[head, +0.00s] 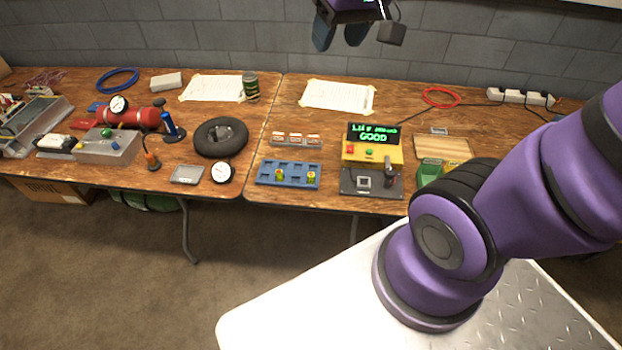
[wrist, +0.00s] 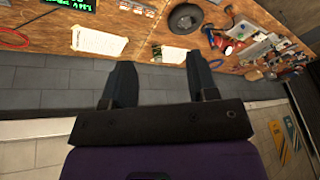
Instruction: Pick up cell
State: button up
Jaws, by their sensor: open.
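Two small yellow-green cells, one on the left (head: 279,175) and one on the right (head: 311,177), stand upright in a blue tray (head: 266,172) at the table's front edge. Which cell is meant, I cannot tell. To the right is a yellow tester (head: 395,153) with a green display reading GOOD. A dark plate with a square socket (head: 363,182) lies in front of it. My gripper (head: 340,42) is high at the top, in front of the wall, far from the cells. In the wrist view its two fingers (wrist: 160,62) are apart with nothing between.
A rack with orange labels (head: 297,140) stands behind the blue tray. A black tire (head: 221,137), dial gauge (head: 221,172) and grey dish (head: 187,174) lie to the left. A green object (head: 430,172) and wooden tray (head: 443,147) are right. A taped paper sheet (head: 338,96) lies behind.

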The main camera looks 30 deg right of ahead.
jog(key=w+f+g, duration=0.1)
jog(key=w+f, duration=0.6)
jog(key=f, duration=0.1)
jog(key=m+g+h, duration=0.1)
jog(key=g, duration=0.2)
send_over(311, 174)
notch_tip(311, 174, down, 30)
jog(key=shift+w+a+f, duration=0.1)
jog(key=shift+f, duration=5)
grip_shut()
jog(key=shift+r, duration=0.1)
